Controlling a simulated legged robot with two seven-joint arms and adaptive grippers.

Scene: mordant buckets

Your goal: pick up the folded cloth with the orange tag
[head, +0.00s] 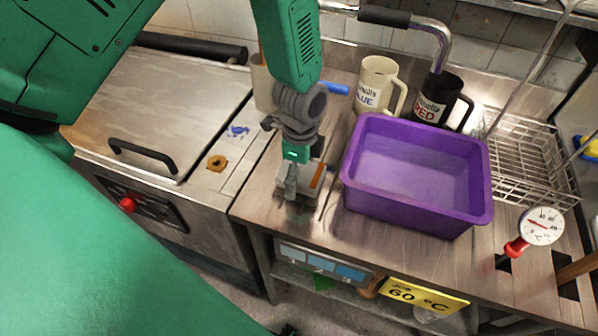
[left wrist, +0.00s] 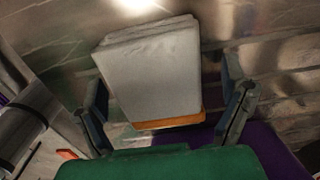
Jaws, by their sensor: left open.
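The folded cloth (left wrist: 155,75) is a pale grey, flat stack with an orange tag (left wrist: 172,123) along its near edge in the left wrist view. In the head view the cloth (head: 300,190) lies on the steel counter, left of the purple tub, partly hidden by my left gripper (head: 291,184). The orange tag shows as a strip (head: 318,176) on its right side. My left gripper is open and points down over the cloth. In the left wrist view its fingers stand on either side of the cloth, with visible gaps. My right gripper is not in view.
A purple tub (head: 415,206) stands close to the right of the cloth. A cream mug (head: 377,86) and a black mug (head: 440,100) stand behind it. A wire rack (head: 528,155) and a dial thermometer (head: 541,226) are at the right. A lidded steel unit (head: 150,100) is at the left.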

